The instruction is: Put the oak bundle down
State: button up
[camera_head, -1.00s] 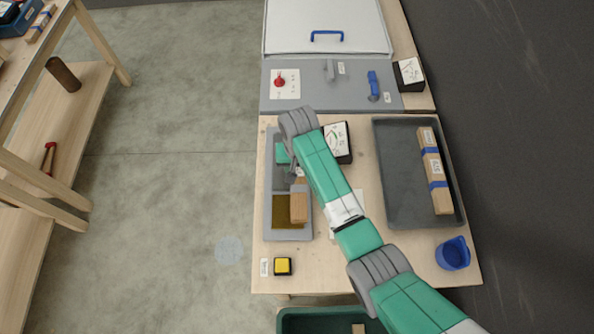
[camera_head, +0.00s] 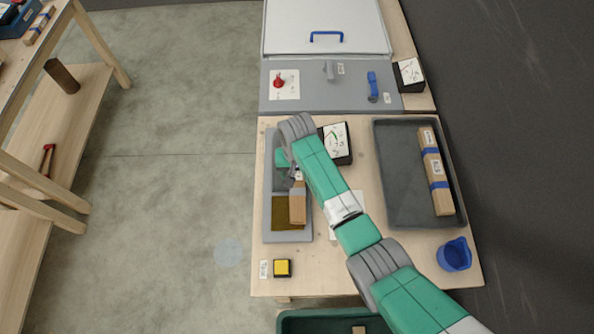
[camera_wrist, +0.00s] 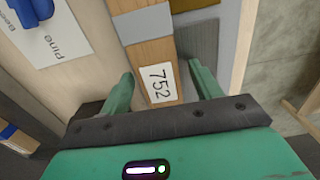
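The wooden bundle (camera_head: 298,207) sits lengthwise along the right side of the grey two-part holder (camera_head: 268,200), partly over its brown lower compartment. In the wrist view the bundle (camera_wrist: 150,56) shows a pale grey band and a white "752" label. My gripper (camera_wrist: 162,75) has its green fingers on either side of the labelled end, with a narrow gap showing on at least the right, so it looks open. In the head view my gripper (camera_head: 292,172) is at the bundle's far end, partly hidden by my arm. I cannot tell exactly how the underside rests.
A dark tray (camera_head: 400,212) at right holds another wooden bundle (camera_head: 435,172) with blue bands. A blue cup (camera_head: 453,254) stands at the front right. A yellow button (camera_head: 282,268) is near the front left. A dial meter (camera_head: 336,143) stands behind my arm. A labelled card (camera_wrist: 60,40) lies beside the holder.

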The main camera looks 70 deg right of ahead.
notch_tip(320, 180, up, 12)
jog(key=p, duration=0.1)
jog(key=shift+r+p, duration=0.15)
jog(key=shift+p, duration=0.2)
